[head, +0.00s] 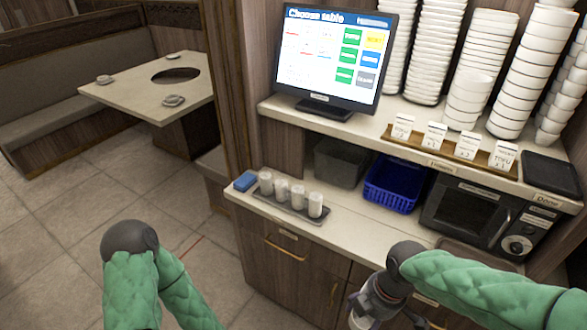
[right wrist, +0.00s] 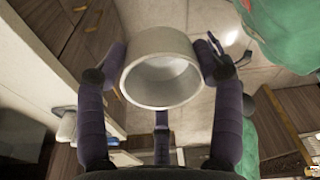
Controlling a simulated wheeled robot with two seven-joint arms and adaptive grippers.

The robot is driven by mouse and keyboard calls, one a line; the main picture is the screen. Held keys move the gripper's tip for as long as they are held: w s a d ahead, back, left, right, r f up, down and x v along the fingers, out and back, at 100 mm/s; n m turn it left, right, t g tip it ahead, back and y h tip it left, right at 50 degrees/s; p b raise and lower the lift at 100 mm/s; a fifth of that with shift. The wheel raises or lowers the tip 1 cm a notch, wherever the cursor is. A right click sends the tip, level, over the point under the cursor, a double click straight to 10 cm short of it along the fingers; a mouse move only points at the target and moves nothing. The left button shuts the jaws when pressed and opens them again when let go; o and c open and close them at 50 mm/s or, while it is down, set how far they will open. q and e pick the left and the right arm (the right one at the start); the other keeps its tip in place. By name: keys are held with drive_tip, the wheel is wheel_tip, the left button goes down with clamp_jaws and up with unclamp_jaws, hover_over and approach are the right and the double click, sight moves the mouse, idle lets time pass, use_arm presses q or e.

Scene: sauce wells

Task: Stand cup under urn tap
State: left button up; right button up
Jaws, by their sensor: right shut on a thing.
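My right gripper (right wrist: 162,62) is shut on a pale grey-white cup (right wrist: 160,95) in the right wrist view. Its dark fingers press the cup from both sides, and the round open mouth faces the wrist camera. In the head view my right gripper (head: 372,300) hangs low in front of the counter's drawers, partly cut off by the bottom edge. I see no urn or tap in either view.
A blue basket (head: 395,185) and a dark oven-like box (head: 465,212) sit behind. The upper shelf holds a monitor (head: 335,60) and bowl stacks (head: 470,90).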

drive_tip(key=w+d+f+m+t+h, duration=0.1)
drive_tip(key=w+f+m, duration=1.1)
drive_tip(key=m, duration=0.5)
drive_tip(key=shift+w+d+f+t+h, duration=0.2)
drive_tip(key=shift+w+d+t+h, duration=0.15)
drive_tip(key=shift+w, duration=0.55)
